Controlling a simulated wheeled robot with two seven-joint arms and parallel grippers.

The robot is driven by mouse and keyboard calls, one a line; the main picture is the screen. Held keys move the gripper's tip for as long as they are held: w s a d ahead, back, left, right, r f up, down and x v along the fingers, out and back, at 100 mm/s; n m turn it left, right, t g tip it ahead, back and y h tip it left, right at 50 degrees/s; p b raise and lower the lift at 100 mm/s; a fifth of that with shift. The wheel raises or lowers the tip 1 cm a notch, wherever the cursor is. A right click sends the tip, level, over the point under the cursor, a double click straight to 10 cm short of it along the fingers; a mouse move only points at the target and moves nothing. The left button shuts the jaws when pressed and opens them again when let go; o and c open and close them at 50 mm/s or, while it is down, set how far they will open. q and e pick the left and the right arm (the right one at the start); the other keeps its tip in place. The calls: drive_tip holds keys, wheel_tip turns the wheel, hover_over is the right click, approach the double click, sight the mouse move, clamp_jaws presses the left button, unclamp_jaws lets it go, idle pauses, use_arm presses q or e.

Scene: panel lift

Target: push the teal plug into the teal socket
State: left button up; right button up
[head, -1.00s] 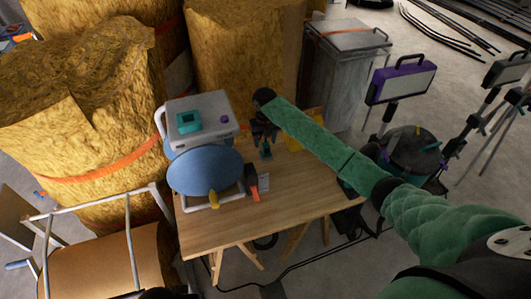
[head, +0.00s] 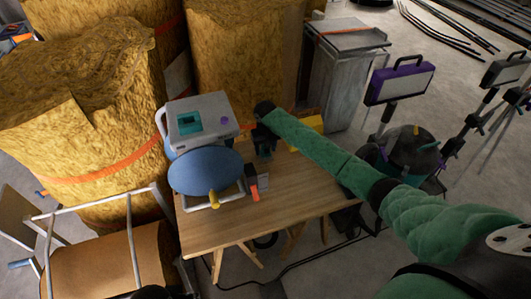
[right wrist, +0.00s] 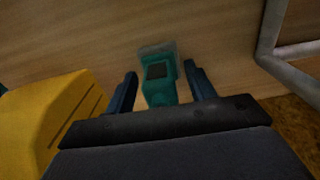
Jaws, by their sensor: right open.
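The teal plug (right wrist: 160,85) stands on the wooden table in the right wrist view, between the two fingers of my right gripper (right wrist: 160,88). The fingers are open, with a gap visible on each side of the plug. In the head view my right gripper (head: 265,148) points down at the table and mostly hides the plug. The teal socket (head: 189,122) is on top of the light grey box (head: 214,108), to the left of the gripper. My left gripper is not in view.
A blue disc (head: 205,171) on a pipe frame stands before the grey box. An orange-and-black item (head: 253,182) lies beside it. A yellow case (head: 310,124) is just right of my gripper. The table's (head: 300,192) front right is clear.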

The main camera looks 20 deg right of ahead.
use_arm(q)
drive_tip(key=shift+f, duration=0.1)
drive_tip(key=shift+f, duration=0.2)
use_arm(e)
drive_tip(key=c, duration=0.8)
